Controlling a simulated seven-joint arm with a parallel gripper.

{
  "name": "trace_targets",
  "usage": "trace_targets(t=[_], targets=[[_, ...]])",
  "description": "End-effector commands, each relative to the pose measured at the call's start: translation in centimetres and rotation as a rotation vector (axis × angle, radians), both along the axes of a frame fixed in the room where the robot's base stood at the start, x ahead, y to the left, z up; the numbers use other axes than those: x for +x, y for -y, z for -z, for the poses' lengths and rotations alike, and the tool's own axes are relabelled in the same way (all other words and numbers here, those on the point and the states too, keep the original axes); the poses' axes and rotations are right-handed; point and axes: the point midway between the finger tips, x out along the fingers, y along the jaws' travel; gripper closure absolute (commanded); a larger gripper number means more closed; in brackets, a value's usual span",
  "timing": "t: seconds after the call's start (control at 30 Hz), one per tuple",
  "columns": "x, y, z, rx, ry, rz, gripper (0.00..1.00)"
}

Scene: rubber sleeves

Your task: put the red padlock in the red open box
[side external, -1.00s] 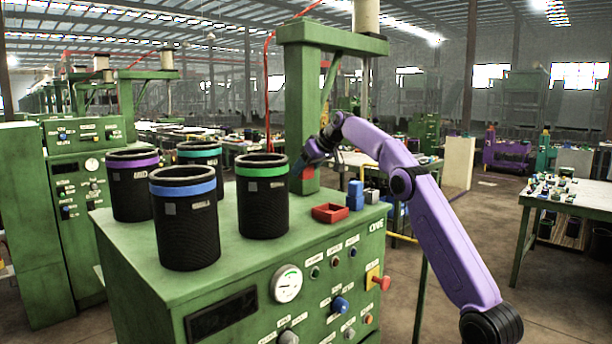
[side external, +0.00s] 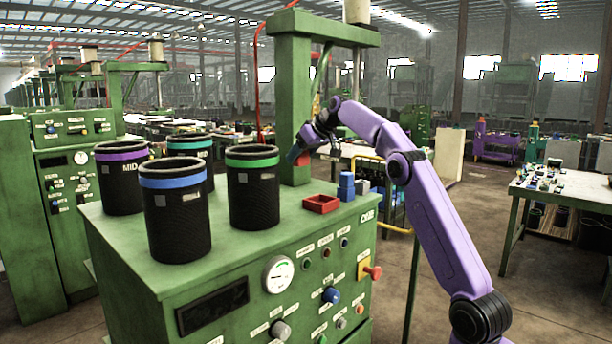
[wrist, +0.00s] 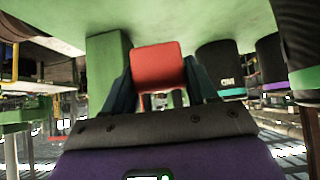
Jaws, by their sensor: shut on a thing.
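The red padlock (wrist: 157,68) shows as a red block between the two dark fingers of my gripper (wrist: 160,85) in the wrist view. My gripper is shut on it. In the side external view my gripper (side external: 299,154) is in the air in front of the green column, above and a little left of the red open box, with a small bit of red at its tips. The red open box (side external: 321,207) sits on the green bench top near its right edge, and no thing shows inside it. The padlock's shackle cannot be made out.
Blue blocks (side external: 346,187) are stacked just right of the box, with a grey block (side external: 362,187) beside them. Several black sleeves with coloured bands stand left, the green-banded one (side external: 253,195) nearest the box. The green column (side external: 293,90) rises behind.

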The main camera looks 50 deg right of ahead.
Motion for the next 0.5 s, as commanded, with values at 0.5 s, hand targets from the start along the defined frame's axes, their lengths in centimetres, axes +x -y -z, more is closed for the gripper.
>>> trace_targets(t=[0.5], targets=[[-7.5,-0.1,-3.4,-0.001,0.004,-0.012,0.77]])
